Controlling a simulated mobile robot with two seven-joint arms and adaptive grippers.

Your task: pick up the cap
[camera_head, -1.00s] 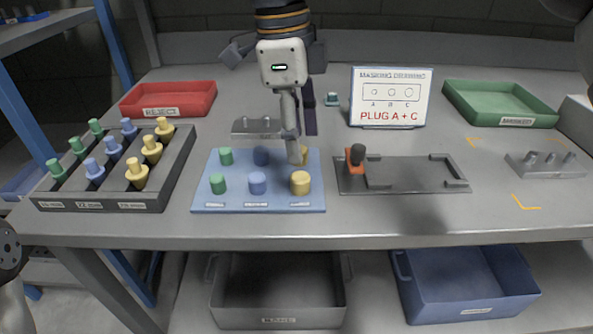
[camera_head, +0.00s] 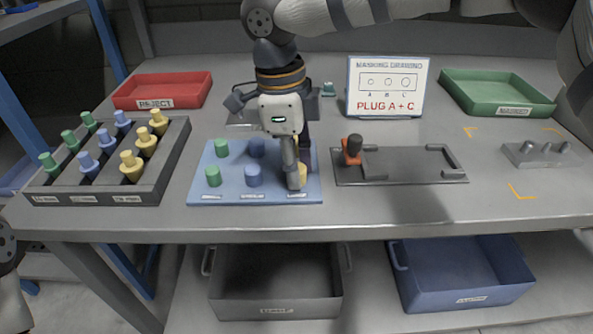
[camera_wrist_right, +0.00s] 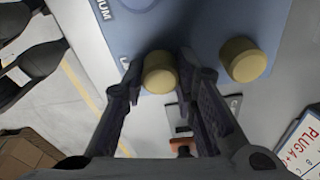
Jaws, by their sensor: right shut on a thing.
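The blue cap board (camera_head: 230,193) carries green, blue and yellow caps in two rows. My right gripper (camera_head: 299,183) is over the board's front right corner, shut on the front yellow cap (camera_head: 303,172). In the right wrist view this yellow cap (camera_wrist_right: 160,75) sits between the two fingertips (camera_wrist_right: 160,82), beside the board's printed label. A second yellow cap (camera_wrist_right: 243,60) stands to its right there, apart from the fingers. My left gripper is out of view.
A dark rack (camera_head: 95,198) of colored plugs stands left. A grey fixture (camera_head: 410,174) with an orange and black clamp (camera_head: 352,150) lies right of the board. A red tray (camera_head: 190,88), a masking drawing sign (camera_head: 388,88) and a green tray (camera_head: 500,95) stand behind.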

